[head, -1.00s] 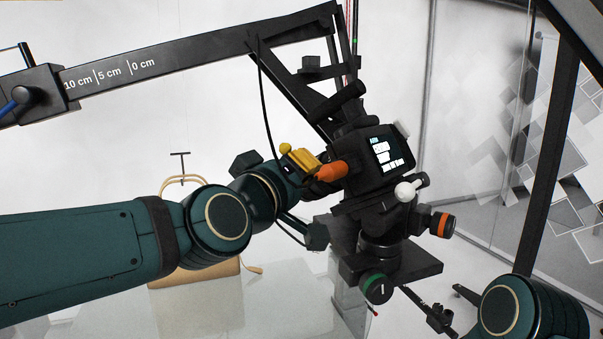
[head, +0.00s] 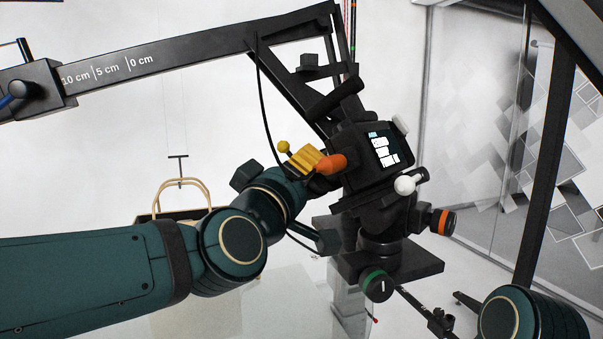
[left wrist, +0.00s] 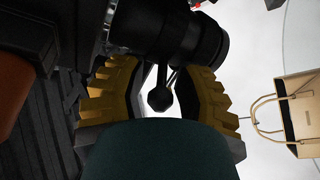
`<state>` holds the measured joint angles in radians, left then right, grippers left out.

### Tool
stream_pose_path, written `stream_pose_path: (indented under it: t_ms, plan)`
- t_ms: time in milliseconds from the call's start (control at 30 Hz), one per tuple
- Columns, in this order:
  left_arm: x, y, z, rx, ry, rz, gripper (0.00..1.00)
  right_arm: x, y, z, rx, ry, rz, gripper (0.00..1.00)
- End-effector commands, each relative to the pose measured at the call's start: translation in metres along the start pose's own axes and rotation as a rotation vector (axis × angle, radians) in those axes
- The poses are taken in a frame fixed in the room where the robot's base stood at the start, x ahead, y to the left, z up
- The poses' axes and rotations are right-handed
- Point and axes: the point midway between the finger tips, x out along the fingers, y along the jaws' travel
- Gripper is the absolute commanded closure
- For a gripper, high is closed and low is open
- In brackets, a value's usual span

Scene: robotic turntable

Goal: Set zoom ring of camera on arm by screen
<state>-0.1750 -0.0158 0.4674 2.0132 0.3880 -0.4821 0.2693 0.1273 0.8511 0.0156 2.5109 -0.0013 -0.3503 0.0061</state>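The camera (head: 352,185) is a black body at the end of the boom, with a lit screen (head: 383,149) and an orange handle (head: 331,164). My left gripper (left wrist: 160,75) is at the camera's lens side. In the left wrist view its two yellow ridged fingers stand apart under the black lens barrel (left wrist: 165,32). A black ball-ended lever (left wrist: 160,97) shows in the gap between them. I cannot tell whether either finger touches the barrel or lever. In the head view one yellow finger (head: 305,160) shows beside the orange handle. My right gripper is out of view.
The black boom (head: 185,52) with centimetre marks crosses the top left. A cable hangs from it. A tan handbag (left wrist: 298,112) is at the right of the left wrist view. A white knob (head: 405,185), a green-ringed knob (head: 377,285) and an orange-ringed knob (head: 443,222) stick out below the camera.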

Motion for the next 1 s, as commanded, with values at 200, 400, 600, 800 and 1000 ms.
stream_pose_path:
  t_ms: [200,400,600,800,1000]
  plan:
    - [0.0,0.0,0.0,0.0,-0.001,-0.001,0.53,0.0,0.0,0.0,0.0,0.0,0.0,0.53]
    - [-0.003,-0.001,0.0,0.001,-0.001,-0.001,0.53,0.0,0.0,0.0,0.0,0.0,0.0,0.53]
    - [-0.027,0.0,0.0,0.002,0.001,-0.001,0.53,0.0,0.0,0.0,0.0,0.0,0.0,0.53]
    - [-0.065,0.001,0.0,0.002,0.0,0.001,0.53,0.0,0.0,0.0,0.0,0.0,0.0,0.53]
    - [-0.097,0.0,0.0,0.002,0.001,0.001,0.53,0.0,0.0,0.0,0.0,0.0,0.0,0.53]
